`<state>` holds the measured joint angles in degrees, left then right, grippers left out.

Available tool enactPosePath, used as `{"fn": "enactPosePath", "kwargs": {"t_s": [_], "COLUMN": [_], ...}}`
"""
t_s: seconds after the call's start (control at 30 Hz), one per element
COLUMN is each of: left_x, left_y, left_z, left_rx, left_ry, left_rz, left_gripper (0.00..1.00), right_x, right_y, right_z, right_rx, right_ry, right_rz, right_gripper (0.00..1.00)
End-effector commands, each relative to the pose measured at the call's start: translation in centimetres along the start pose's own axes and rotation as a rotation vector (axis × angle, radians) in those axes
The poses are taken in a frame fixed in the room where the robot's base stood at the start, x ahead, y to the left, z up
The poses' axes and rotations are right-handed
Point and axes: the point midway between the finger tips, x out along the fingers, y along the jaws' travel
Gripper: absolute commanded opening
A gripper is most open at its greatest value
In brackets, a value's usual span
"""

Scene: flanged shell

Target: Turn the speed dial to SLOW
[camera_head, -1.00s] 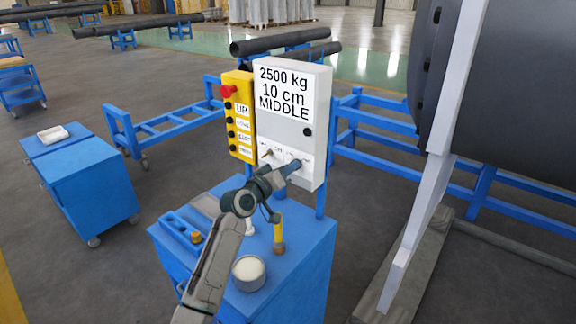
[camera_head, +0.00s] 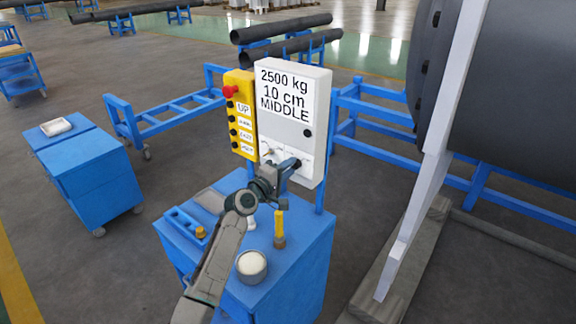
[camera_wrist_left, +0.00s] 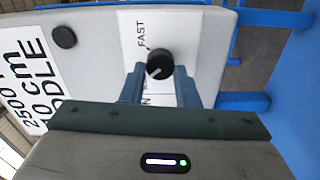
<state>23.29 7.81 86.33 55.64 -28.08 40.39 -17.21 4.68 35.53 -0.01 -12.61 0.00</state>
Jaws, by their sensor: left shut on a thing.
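The grey control box (camera_head: 318,100) has a display reading 2500 kg, 10 cm, MIDDLE. In the left wrist view, the black speed dial (camera_wrist_left: 160,63) sits on a white label plate (camera_wrist_left: 130,40) on the box's face. Its pale mark points to the lower left. The word FAST shows beside it; another label is mostly hidden behind a finger, and I cannot read SLOW. My left gripper (camera_head: 294,163), with blue fingers also in the wrist view (camera_wrist_left: 160,85), is shut on the dial. In the head view the gripper hides the dial. My right gripper is out of view.
A yellow button box (camera_head: 240,115) with a red button adjoins the control box. Below stands a blue cabinet (camera_head: 290,275) holding a round pot (camera_head: 251,266). A large dark shell (camera_head: 510,120) with a pale flange (camera_head: 425,190) stands at right.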

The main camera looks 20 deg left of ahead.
Motion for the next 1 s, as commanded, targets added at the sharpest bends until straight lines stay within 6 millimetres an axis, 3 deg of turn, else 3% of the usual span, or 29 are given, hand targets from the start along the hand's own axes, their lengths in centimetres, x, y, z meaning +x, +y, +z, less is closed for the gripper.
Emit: {"fn": "enactPosePath", "kwargs": {"t_s": [0.73,0.77,0.87,1.0], "left_x": [-0.02,-0.02,-0.01,-0.01], "left_y": [-0.17,-0.17,-0.16,-0.11], "left_z": [0.00,0.00,0.00,0.00], "left_rx": [-0.091,-0.091,-0.091,-0.090], "left_ry": [0.000,0.000,0.000,0.000], "left_rz": [-0.002,-0.002,-0.002,-0.001], "left_gripper": [0.05,0.30,0.50,0.50], "right_x": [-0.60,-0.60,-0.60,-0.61], "right_y": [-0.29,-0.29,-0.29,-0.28], "right_z": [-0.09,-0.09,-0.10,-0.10], "right_rx": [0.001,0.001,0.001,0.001], "right_ry": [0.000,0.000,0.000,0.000], "right_rz": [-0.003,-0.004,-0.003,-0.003], "right_gripper": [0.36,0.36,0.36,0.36]}}
